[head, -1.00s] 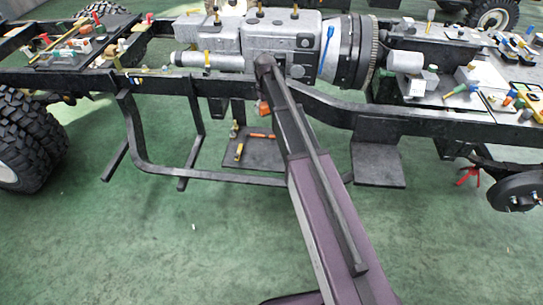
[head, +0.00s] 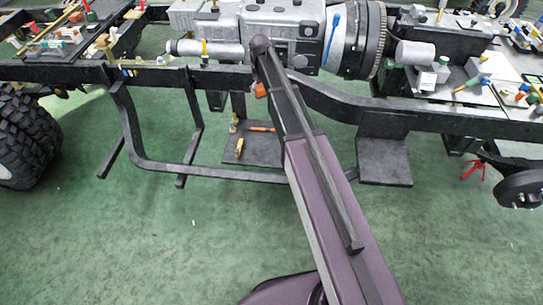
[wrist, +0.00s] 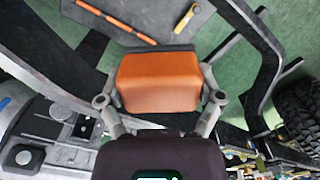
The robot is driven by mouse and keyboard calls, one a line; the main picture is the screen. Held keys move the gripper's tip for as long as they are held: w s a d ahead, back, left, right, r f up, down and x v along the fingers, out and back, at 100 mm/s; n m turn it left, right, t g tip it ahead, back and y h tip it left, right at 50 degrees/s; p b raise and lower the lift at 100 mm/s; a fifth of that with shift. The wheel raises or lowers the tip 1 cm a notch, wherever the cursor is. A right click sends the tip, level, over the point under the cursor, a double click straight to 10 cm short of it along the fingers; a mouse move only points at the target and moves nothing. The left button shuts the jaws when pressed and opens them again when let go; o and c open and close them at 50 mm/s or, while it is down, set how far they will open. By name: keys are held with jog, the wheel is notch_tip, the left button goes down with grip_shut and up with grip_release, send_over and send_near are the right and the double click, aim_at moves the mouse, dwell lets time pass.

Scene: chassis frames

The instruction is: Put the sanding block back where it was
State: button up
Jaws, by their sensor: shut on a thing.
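The sanding block is an orange block with a dark base edge (wrist: 160,82), in the middle of the wrist view. My gripper (wrist: 160,100) is shut on it, one finger at each side. In the head view my arm covers most of the gripper; a small orange patch of the block (head: 261,90) shows beside the arm, in front of the chassis rail. The block's contact with anything below cannot be told.
On the plate lie a thin orange bar (wrist: 115,22) and a yellow-handled tool (wrist: 185,17). The black chassis rail (head: 200,78) and a bent side bar (head: 215,172) are close to the arm. Another dark plate (head: 385,162) is to the right. Green floor is open in front.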

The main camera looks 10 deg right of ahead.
jog(key=shift+d, duration=0.15)
jog(key=shift+f, duration=0.15)
jog(key=shift+s+d+f+b, duration=0.25)
jog(key=shift+f+b, duration=0.25)
jog(key=shift+b, duration=0.15)
jog(key=s+d+f+m+b, duration=0.2)
jog(key=s+f+b, duration=0.3)
jog(key=f+b, duration=0.6)
jog(key=s+d+f+m+b, duration=0.2)
jog(key=s+f+b, duration=0.3)
jog(key=f+b, duration=0.7)
jog(key=s+d+f+m+b, duration=0.2)
jog(key=s+f+m+b, duration=0.1)
jog(key=f+b, duration=0.8)
jog(key=shift+s+f+b, duration=0.3)
jog(key=shift+s, duration=0.6)
jog(key=b, duration=0.2)
send_over(271, 157)
jog(key=shift+w+a+f, duration=0.1)
jog(key=shift+w+f, duration=0.1)
jog(key=shift+f, duration=0.55)
jog(key=shift+f+b, duration=1.5)
jog(key=shift+f, duration=0.25)
